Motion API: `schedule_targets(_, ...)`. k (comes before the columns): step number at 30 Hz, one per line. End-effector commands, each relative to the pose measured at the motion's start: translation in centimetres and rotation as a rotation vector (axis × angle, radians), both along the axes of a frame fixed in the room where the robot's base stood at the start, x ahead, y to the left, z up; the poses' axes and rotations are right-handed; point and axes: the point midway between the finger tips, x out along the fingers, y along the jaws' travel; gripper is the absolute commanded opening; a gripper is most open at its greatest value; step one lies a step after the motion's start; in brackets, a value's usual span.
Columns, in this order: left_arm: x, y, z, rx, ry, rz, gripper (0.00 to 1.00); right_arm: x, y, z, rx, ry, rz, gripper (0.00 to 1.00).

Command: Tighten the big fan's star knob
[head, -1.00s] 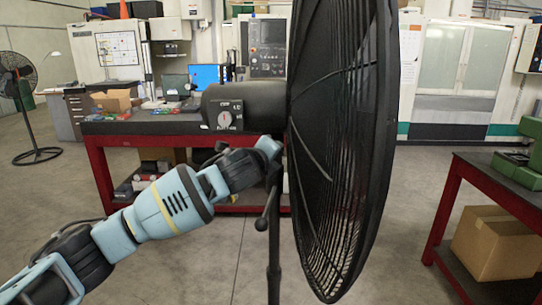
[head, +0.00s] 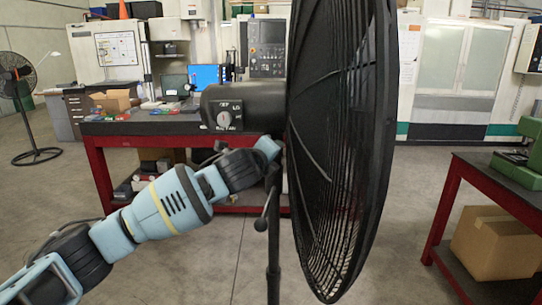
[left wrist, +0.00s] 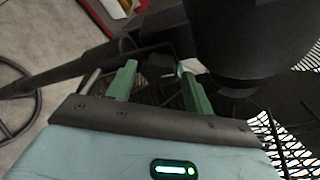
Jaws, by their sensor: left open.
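The big black fan (head: 340,150) stands in the middle of the head view, its grille nearly edge-on, on a dark pole (head: 273,255). Its motor housing (head: 262,105) carries a control box with a dial (head: 224,118). My left arm reaches to the pole top just below the housing; its fingers are hidden there in the head view. In the left wrist view my left gripper (left wrist: 160,84) is open, its green fingers on either side of a dark knob (left wrist: 158,66), which I take for the star knob. Contact cannot be told. My right gripper is out of view.
A red-framed workbench (head: 150,127) stands behind the fan. Another red table (head: 497,180) is at the right with a cardboard box (head: 495,243) on its lower shelf. A small handle (head: 261,223) sticks out from the pole. A smaller fan (head: 20,80) stands far left.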

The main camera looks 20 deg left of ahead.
Motion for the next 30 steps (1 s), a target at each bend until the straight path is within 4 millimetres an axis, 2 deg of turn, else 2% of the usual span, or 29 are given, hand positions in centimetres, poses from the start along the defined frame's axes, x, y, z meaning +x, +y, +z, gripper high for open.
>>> schedule_targets(16, -6.3, 0.3, 1.3, 0.002, 0.0, -0.001, 0.52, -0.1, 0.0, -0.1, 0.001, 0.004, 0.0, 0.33)
schedule_targets(21, -7.2, 0.3, 1.5, 0.001, 0.001, -0.001, 0.52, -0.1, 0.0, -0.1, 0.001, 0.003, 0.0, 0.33)
schedule_targets(30, -7.3, 0.3, 1.6, 0.001, 0.001, -0.001, 0.52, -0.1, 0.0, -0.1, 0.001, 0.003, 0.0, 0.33)
